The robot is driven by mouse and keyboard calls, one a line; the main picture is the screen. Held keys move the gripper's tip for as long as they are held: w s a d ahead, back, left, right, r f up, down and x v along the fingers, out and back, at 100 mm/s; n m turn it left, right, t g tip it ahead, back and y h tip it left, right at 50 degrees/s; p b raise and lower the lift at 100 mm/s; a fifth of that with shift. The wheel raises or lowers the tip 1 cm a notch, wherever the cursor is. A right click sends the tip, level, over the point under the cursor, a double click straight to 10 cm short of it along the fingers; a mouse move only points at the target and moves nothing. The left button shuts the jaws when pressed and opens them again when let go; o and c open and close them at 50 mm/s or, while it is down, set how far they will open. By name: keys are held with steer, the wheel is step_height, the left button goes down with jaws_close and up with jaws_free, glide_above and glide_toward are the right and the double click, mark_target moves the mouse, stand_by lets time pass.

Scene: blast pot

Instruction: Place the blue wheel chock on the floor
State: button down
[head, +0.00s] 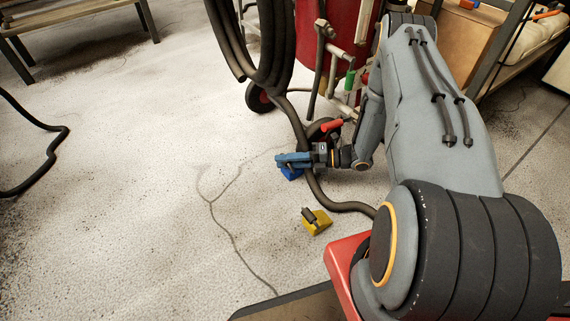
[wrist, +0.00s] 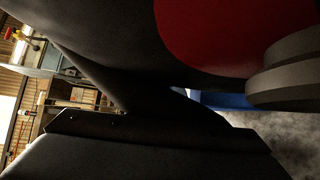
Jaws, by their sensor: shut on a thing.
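In the head view, my gripper (head: 284,160) is low beside the wheel of the red blast pot. It is shut on the blue wheel chock (head: 291,174), which shows just under the fingers. The fingers hide part of the chock, and I cannot tell whether it touches the floor (head: 160,240). In the wrist view, a strip of blue (wrist: 228,101) shows behind dark shapes, with the grey floor (wrist: 285,140) below it.
The red blast pot (head: 328,35) stands behind my gripper, with dark hoses (head: 262,70) hanging in front. A hose runs along the floor close to the gripper. A yellow wheel chock (head: 320,224) lies nearer. The floor to the left is mostly clear.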

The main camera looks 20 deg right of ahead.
steer(key=shift+d, duration=0.1)
steer(key=shift+f, duration=0.2)
steer(key=c, duration=1.6)
jaws_free()
steer(key=shift+o, duration=0.2)
steer(key=shift+r, duration=0.1)
steer(key=shift+d+r, duration=0.1)
steer(key=shift+r, duration=0.05)
steer(key=p+v, duration=0.3)
steer(key=v, duration=0.4)
steer(key=shift+s+d, duration=0.1)
